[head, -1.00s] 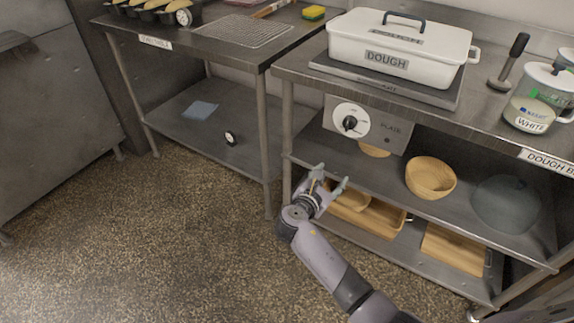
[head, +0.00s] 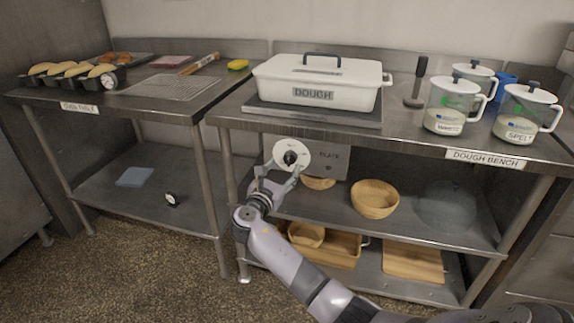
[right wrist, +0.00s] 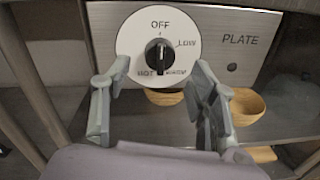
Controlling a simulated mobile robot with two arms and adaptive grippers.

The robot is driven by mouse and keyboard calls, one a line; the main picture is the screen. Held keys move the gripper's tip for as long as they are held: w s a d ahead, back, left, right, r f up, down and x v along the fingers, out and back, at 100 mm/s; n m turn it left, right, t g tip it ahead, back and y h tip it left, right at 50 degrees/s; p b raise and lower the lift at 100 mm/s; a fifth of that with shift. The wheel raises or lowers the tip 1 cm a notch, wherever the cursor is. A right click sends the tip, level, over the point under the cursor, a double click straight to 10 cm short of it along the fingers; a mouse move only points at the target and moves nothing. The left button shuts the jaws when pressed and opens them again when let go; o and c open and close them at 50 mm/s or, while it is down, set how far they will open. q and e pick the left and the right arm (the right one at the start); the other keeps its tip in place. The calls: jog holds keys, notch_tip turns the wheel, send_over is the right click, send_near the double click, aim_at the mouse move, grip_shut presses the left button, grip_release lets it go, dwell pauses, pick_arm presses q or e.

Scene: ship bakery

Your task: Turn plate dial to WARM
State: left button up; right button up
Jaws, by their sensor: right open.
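The plate dial (head: 290,156) is a round white disc with a black knob, on a grey panel (head: 331,160) under the dough bench. In the right wrist view the dial (right wrist: 160,50) reads OFF at top, LOW at right, HOT at lower left and a blurred word at lower right. The knob (right wrist: 159,57) stands upright; a small mark shows above it, below OFF. My right gripper (head: 273,181) is open just in front of and below the dial. In the wrist view its fingers (right wrist: 158,79) flank the knob at a distance, apparently not touching it. My left gripper is not in view.
The bench top (head: 232,107) overhangs the panel and bears a white DOUGH box (head: 335,95) on a flat plate (head: 300,115). A bench leg (head: 229,165) stands left of the dial. Wooden bowls, one of them (head: 375,199) at right, sit on the shelf below.

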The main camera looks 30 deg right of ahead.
aim_at(287, 161)
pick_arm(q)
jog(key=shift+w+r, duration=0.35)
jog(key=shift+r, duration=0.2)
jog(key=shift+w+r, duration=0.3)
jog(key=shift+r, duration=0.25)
pick_arm(e)
jog(key=shift+x, duration=2.25)
jog(key=c, duration=1.2)
